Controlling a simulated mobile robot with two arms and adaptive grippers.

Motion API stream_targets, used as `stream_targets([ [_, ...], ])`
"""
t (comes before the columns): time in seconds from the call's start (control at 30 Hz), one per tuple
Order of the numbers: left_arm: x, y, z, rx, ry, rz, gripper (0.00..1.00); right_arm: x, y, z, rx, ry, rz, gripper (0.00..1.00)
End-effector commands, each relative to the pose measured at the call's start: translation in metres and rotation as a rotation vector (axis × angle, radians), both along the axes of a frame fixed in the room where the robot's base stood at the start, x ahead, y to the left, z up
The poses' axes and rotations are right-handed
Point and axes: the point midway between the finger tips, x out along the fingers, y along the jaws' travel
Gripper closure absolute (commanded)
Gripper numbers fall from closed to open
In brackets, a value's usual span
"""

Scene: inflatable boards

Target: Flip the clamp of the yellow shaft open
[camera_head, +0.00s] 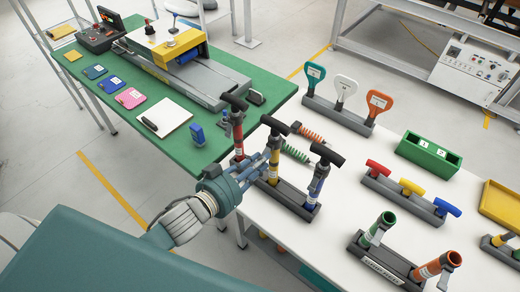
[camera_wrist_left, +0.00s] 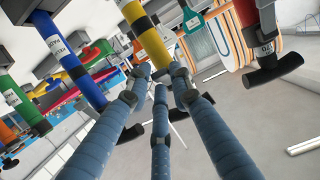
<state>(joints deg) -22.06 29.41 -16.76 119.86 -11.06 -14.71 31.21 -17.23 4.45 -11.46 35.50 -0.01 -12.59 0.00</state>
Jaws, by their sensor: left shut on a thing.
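The yellow shaft (camera_head: 273,172) stands upright in the dark rack, between the red shaft (camera_head: 238,138) and the blue shaft (camera_head: 314,188), each with a black T-handle. My left gripper (camera_head: 266,163) reaches in from the left and is shut on the yellow shaft, below its handle. In the left wrist view the yellow shaft (camera_wrist_left: 150,38), with a black band, runs down between the gripper's blue fingers (camera_wrist_left: 160,82). The fingers largely hide the clamp, and I cannot tell its position. The blue shaft (camera_wrist_left: 82,78) and red shaft (camera_wrist_left: 246,14) flank it. My right gripper is out of view.
The white table (camera_head: 335,226) also holds a rack of paddle handles (camera_head: 336,112), a green box (camera_head: 429,155), coloured T-handles (camera_head: 408,192) and a dark tube stand (camera_head: 382,262). Spring pieces lie close behind the shafts. A green table (camera_head: 190,150) stands at left.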

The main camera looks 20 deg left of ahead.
Motion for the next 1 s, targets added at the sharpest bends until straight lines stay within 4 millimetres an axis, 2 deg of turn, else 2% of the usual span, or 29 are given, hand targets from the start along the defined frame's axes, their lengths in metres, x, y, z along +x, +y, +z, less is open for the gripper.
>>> stream_targets([
  [0.03,0.0,-0.001,0.01,0.019,0.036,-0.007,1.0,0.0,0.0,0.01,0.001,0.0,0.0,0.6],
  [0.07,0.0,0.0,0.011,0.03,0.062,-0.006,1.0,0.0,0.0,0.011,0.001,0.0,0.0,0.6],
  [0.5,0.001,-0.001,0.026,0.148,0.398,-0.003,1.0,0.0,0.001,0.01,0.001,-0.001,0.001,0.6],
  [1.0,0.0,0.0,0.03,0.205,0.563,0.001,1.0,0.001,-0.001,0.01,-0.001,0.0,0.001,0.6],
])
